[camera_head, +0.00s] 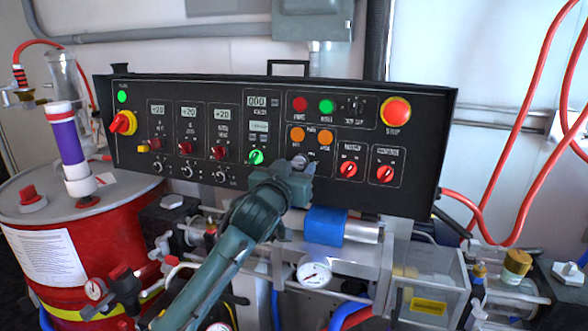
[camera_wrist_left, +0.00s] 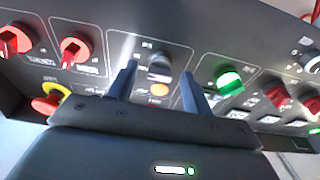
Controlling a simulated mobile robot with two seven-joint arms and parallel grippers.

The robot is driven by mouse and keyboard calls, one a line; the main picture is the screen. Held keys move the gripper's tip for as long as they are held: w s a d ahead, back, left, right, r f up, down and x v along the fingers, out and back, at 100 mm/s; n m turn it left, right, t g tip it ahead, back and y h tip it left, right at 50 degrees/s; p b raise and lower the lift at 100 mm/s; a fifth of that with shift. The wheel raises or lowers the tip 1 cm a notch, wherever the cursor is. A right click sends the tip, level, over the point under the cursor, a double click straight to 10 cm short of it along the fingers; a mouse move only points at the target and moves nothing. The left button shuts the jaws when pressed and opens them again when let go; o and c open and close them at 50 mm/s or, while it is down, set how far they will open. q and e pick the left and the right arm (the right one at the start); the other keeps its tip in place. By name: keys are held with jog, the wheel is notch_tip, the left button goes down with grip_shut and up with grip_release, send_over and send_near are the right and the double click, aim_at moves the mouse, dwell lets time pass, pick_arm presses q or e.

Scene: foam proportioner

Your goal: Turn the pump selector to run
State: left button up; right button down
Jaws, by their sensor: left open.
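The black control panel (camera_head: 225,160) fills the middle of the head view. A small grey selector knob (camera_head: 299,160) sits below two orange lamps (camera_head: 297,134); its label is too small to read, so I cannot be sure it is the pump selector. My left gripper (camera_head: 301,174) is just in front of it and hides part of it. In the left wrist view the grey knob (camera_wrist_left: 160,64) shows beyond and between the two spread fingers (camera_wrist_left: 158,84). The fingers do not appear to touch it. The knob's pointing direction is unclear. My right gripper is not in view.
A green selector (camera_head: 256,157) and two red selectors (camera_head: 348,169) flank the grey knob. A red stop button (camera_head: 396,111) is at upper right. Below stand a gauge (camera_head: 314,273), a blue-wrapped pipe (camera_head: 325,226) and a clear box (camera_head: 425,285). A red drum (camera_head: 75,250) stands left.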

pick_arm(q)
jog(key=shift+c, duration=0.2)
jog(key=c, duration=0.9)
jog(key=shift+c, duration=0.2)
